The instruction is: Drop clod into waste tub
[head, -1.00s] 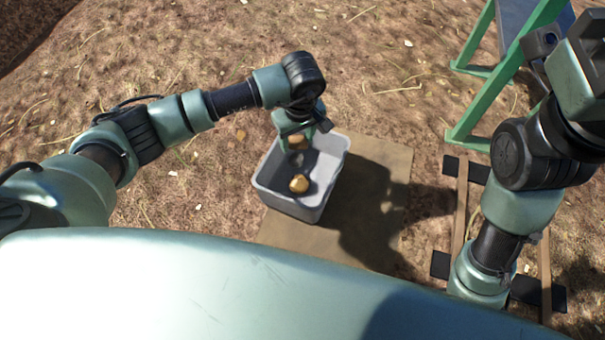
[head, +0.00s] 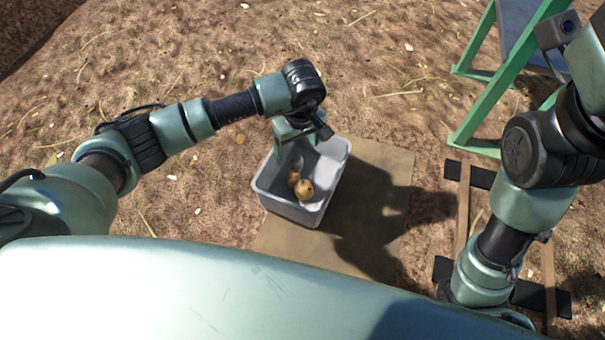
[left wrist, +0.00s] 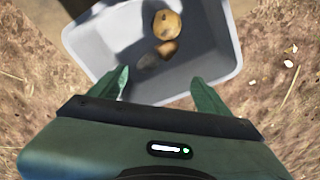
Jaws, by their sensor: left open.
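The waste tub (head: 333,160) is a grey open box on the ground, in front of my body. It also shows in the left wrist view (left wrist: 222,50). Inside it lie a round tan lump (head: 304,189), a smaller orange-brown piece (left wrist: 167,48) and a dull grey-brown piece (left wrist: 147,62). I cannot tell for sure which is the clod. My left gripper (head: 296,148) is over the tub's far part, pointing down, with its fingers apart and nothing between them. The left wrist view shows the two green fingertips (left wrist: 160,76) wide apart. My right gripper's fingers are not visible.
The tub stands on a flat brown board (head: 375,165) that lies on dry ground. A green-legged frame (head: 490,85) stands at the upper right. A wooden rail with dark crosspieces (head: 462,205) lies at the right, near my right arm. The ground left of the tub is clear.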

